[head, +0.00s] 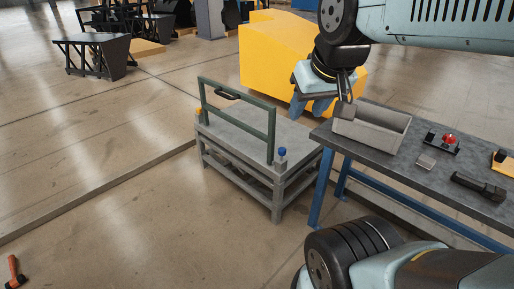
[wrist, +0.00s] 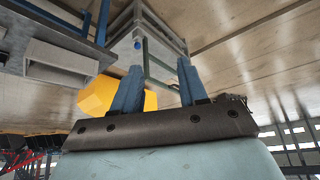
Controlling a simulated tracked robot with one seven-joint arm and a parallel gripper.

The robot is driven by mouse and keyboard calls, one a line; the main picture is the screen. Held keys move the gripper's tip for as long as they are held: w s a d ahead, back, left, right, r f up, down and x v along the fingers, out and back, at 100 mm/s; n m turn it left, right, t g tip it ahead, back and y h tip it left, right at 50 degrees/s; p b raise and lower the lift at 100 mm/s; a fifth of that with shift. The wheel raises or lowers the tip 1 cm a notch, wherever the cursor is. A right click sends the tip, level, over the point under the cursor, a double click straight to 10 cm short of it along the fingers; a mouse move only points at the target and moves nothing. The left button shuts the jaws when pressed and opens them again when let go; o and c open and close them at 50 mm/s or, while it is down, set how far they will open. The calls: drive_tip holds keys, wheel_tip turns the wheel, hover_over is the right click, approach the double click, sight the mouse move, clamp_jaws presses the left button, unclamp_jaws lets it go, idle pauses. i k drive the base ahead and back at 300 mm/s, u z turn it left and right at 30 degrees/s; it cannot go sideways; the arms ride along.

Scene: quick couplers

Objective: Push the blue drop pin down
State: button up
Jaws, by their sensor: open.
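The blue drop pin (head: 282,152) stands at the near right corner of a grey cart (head: 243,138), beside the foot of an upright green frame (head: 272,125). In the wrist view the blue pin (wrist: 137,44) shows small, beyond my fingertips. My gripper (head: 309,112) is open and empty, its blue fingers apart. It hangs behind and to the right of the pin in the head view, apart from it. The wrist view shows both fingers (wrist: 159,70) with nothing between them. How far the pin sticks out is too small to judge.
A yellow-orange pin (head: 198,112) sits at the cart's left corner. A workbench (head: 385,150) at right carries a grey bin (head: 371,127), a red-topped device (head: 449,140) and a black tool (head: 478,186). A yellow block (head: 270,50) stands behind.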

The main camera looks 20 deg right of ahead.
sight(282, 151)
drive_tip(key=k, duration=0.65)
drive_tip(key=z, duration=0.3)
drive_tip(key=i, duration=0.7)
drive_tip(key=z, duration=0.45)
drive_tip(key=i, duration=1)
drive_tip(key=u, duration=0.55)
